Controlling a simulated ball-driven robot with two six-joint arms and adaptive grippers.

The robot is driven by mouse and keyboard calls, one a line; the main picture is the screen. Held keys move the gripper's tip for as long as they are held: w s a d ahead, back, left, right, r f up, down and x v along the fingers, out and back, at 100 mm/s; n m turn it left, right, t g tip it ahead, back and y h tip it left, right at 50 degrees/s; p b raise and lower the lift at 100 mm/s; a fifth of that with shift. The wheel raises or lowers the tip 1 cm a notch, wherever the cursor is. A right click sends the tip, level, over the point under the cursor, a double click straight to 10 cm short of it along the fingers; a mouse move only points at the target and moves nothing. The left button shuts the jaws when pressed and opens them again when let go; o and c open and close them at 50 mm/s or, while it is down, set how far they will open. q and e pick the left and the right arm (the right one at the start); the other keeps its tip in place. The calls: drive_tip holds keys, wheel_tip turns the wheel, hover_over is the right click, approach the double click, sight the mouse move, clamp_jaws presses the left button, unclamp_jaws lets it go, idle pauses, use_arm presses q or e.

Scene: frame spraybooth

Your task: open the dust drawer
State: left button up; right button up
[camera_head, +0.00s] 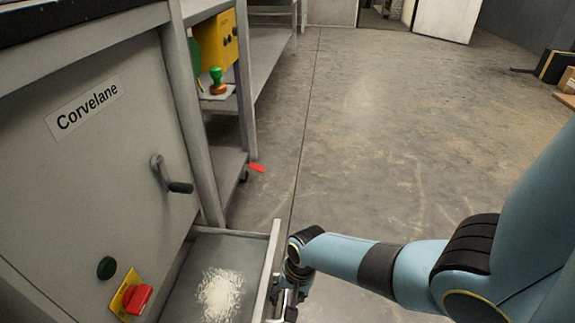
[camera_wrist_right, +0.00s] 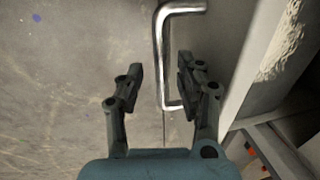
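The dust drawer (camera_head: 226,252) stands pulled out from the grey Corvelane cabinet, with a pale heap of dust (camera_head: 220,293) on its floor. My right gripper (camera_head: 288,297) is at the outer side of the drawer front, partly cut off by the lower edge of the head view. In the right wrist view, the drawer's bent metal handle (camera_wrist_right: 162,50) appears between the open fingers (camera_wrist_right: 158,80), nearer the right one. Gaps show on both sides of the bar; whether either finger touches it I cannot tell. My left gripper is not in view.
The cabinet face (camera_head: 95,165) carries a crank handle (camera_head: 170,175), a dark green button (camera_head: 106,268) and a red switch (camera_head: 138,299). A shelf behind holds a green-topped stamp (camera_head: 217,82). The floor (camera_head: 400,130) beyond the drawer is mostly clear; boxes (camera_head: 565,80) stand far right.

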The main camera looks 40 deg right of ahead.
drive_tip(key=shift+r, duration=0.1)
wheel_tip(320, 180, up, 12)
drive_tip(key=s+d, duration=0.1)
drive_tip(key=shift+s+d+f, duration=0.2)
drive_tip(key=shift+s+d, duration=0.05)
drive_tip(key=shift+s, duration=0.15)
idle(0.5)
